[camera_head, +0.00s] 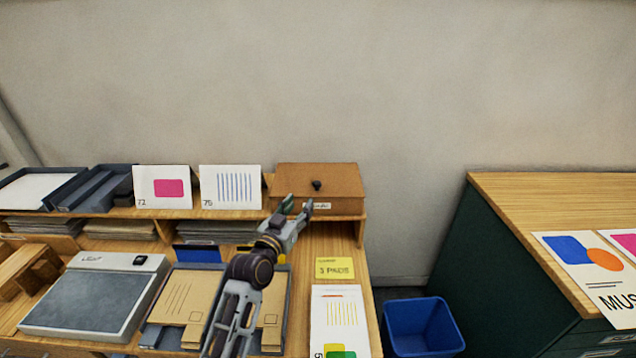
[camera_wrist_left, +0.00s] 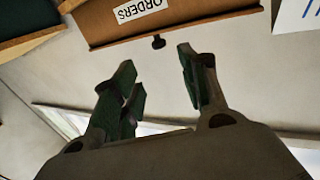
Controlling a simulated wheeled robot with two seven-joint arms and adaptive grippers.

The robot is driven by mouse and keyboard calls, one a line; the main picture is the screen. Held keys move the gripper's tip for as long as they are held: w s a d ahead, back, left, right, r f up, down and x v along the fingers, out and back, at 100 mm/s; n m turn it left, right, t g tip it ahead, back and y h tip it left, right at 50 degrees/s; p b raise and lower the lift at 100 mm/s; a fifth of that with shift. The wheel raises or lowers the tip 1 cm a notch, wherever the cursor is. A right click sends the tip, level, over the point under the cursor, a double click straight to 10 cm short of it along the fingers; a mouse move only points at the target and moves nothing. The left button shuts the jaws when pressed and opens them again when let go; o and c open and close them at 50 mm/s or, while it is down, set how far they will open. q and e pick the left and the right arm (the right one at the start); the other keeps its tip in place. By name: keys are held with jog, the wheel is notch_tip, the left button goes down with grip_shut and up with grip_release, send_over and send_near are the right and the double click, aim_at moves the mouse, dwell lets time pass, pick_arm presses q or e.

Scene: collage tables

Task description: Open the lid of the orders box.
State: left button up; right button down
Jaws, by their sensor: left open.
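The orders box (camera_head: 337,182) is a brown wooden box on the raised shelf, at the shelf's right end. Its lid is down and has a small dark knob (camera_head: 317,185) near the front edge. In the left wrist view the box (camera_wrist_left: 200,22) shows upside down with its ORDERS label (camera_wrist_left: 140,9) and the dark knob (camera_wrist_left: 158,42). My left gripper (camera_head: 297,205) is open and empty, just in front of the box and below the knob, covering part of the label. In the wrist view its two fingers (camera_wrist_left: 160,75) stand apart, with the knob beyond them. My right gripper is not in view.
Cards (camera_head: 230,187) stand left of the box, beside dark trays (camera_head: 98,188). Below lie a scale (camera_head: 90,298), brown envelopes (camera_head: 185,300) and a yellow note (camera_head: 334,268). A blue bin (camera_head: 420,325) stands right of the desk. A second table (camera_head: 520,195) is farther right.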

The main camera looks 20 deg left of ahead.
pick_arm(q)
send_near(316, 185)
jog(key=shift+w, duration=1.55)
jog(key=shift+w+d+r+p, duration=0.1)
jog(key=shift+w+p, duration=0.05)
jog(key=shift+w, duration=0.5)
jog(key=shift+w+d+p, duration=0.1)
jog(key=shift+w+p, duration=0.05)
jog(key=shift+w, duration=0.9)
jog(key=shift+w+d, duration=0.1)
jog(key=shift+w, duration=0.6)
jog(key=shift+w+d, duration=0.1)
jog(key=shift+w, duration=0.6)
jog(key=shift+w+d, duration=0.1)
jog(key=shift+w, duration=0.9)
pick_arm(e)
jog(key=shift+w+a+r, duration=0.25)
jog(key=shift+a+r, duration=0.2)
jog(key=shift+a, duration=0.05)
